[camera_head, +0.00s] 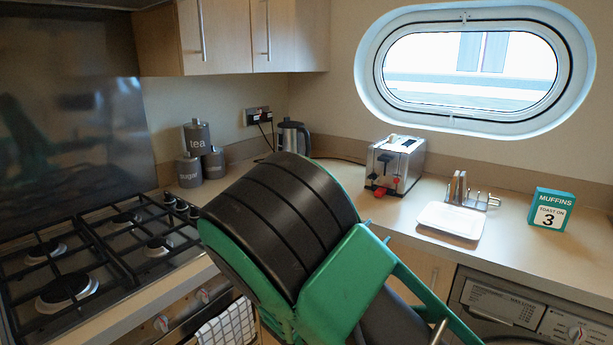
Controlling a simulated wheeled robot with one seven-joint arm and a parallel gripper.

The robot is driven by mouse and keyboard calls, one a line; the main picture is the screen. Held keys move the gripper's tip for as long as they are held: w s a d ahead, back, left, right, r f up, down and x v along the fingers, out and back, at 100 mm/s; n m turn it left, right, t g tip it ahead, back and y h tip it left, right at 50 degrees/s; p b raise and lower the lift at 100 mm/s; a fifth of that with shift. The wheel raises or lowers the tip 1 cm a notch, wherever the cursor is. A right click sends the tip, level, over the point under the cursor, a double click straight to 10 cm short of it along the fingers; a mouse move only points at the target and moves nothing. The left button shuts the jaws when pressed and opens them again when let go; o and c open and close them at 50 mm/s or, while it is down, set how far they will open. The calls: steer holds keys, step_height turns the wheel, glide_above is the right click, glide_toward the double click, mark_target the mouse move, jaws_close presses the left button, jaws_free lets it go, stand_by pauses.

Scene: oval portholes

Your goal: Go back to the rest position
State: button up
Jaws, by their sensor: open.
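A thick black and green part of my arm fills the lower middle of the head view, in front of the counter (520,251). My gripper's fingers are not in view. The arm hides part of the counter and the fronts below it. I see nothing held.
A toaster (408,160), a white plate (450,220), a toast rack (462,190) and a muffins box (551,209) stand on the right counter. A kettle (291,138), canisters (197,138) and a gas hob (110,245) are left. Wall cupboards (232,35) hang above.

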steer(key=s+d+f+m+g, duration=0.1)
steer(key=s+d+m+g, duration=0.25)
steer(key=d, duration=0.35)
steer(key=s+d+f+m+g, duration=0.1)
steer(key=s+d+m+g, duration=0.2)
steer(key=d, duration=0.4)
steer(key=s+d+f+m+g, duration=0.2)
steer(key=d+m+g, duration=0.1)
steer(key=d+m, duration=0.25)
steer(key=s+d+f+m+g+y, duration=0.1)
steer(key=s+d+m+g+y, duration=0.25)
steer(key=s+d+m, duration=0.4)
steer(key=s+a+r+m+y, duration=0.1)
steer(key=s+m+y, duration=0.1)
steer(key=s, duration=0.6)
steer(key=s+a+r+m+g+y, duration=0.1)
steer(key=s+r+m+y, duration=0.1)
steer(key=s, duration=0.6)
steer(key=s+a+r+m+y, duration=0.1)
steer(key=s+m+y, duration=0.2)
steer(key=s, duration=0.6)
steer(key=m, duration=0.2)
steer(key=shift+a+r+m+g, duration=0.3)
steer(key=shift+r+m, duration=0.05)
steer(key=shift+r, duration=0.05)
steer(key=shift+s, duration=0.1)
